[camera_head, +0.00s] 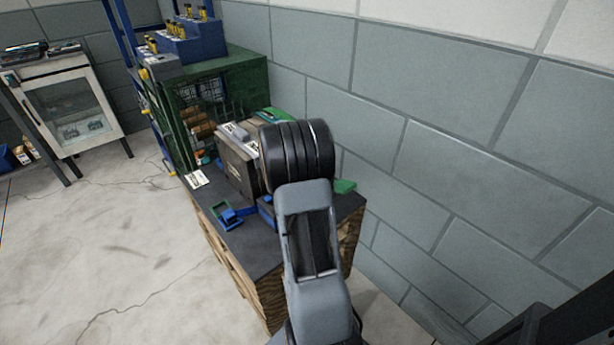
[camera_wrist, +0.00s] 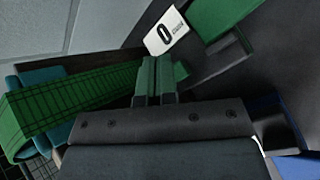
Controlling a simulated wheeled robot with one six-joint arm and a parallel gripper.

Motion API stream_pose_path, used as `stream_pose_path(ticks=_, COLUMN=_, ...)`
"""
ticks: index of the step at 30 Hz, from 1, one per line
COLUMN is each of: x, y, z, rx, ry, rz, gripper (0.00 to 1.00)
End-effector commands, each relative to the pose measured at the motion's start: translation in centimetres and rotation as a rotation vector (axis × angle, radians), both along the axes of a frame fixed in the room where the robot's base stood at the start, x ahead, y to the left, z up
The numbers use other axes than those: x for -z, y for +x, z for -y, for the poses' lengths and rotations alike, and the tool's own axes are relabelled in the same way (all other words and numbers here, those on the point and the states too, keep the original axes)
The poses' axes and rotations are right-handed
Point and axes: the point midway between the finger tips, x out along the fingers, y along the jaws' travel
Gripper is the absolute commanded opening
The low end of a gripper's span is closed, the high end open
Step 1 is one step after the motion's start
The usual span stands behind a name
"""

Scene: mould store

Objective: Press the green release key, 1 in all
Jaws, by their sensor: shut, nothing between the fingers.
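My gripper (camera_wrist: 156,72) shows in the wrist view with its two greenish fingers together, shut and empty. Just beyond the fingertips is a white label (camera_wrist: 166,32) marked 0. A flat green piece (camera_wrist: 222,14) lies past the label at the upper right, on a dark surface. I cannot tell whether it is the green release key, and I cannot tell whether the fingertips touch anything. In the head view my arm hides the gripper and part of the grey boxy unit (camera_head: 238,163) on the bench.
The dark-topped wooden bench (camera_head: 262,245) stands against the block wall (camera_head: 440,170). A blue-and-green tray (camera_head: 227,216) lies near its front edge. A small green item (camera_head: 345,186) lies right of my arm. A green ribbed piece (camera_wrist: 75,103) is left of the fingers.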

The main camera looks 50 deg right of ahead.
Motion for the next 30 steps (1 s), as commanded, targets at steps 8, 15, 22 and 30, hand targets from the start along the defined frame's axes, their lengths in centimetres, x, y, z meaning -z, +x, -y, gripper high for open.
stream_pose_path(ticks=8, x=-1.0, y=0.0, z=0.0, rx=0.000, ry=-0.001, rz=0.001, gripper=0.00)
stream_pose_path(ticks=15, x=-3.4, y=0.0, z=0.0, rx=0.001, ry=0.000, rz=0.001, gripper=0.00)
stream_pose_path(ticks=22, x=-5.1, y=0.0, z=0.0, rx=0.001, ry=0.000, rz=0.001, gripper=0.00)
stream_pose_path(ticks=30, x=-5.0, y=0.0, z=0.0, rx=0.000, ry=0.000, rz=0.000, gripper=0.00)
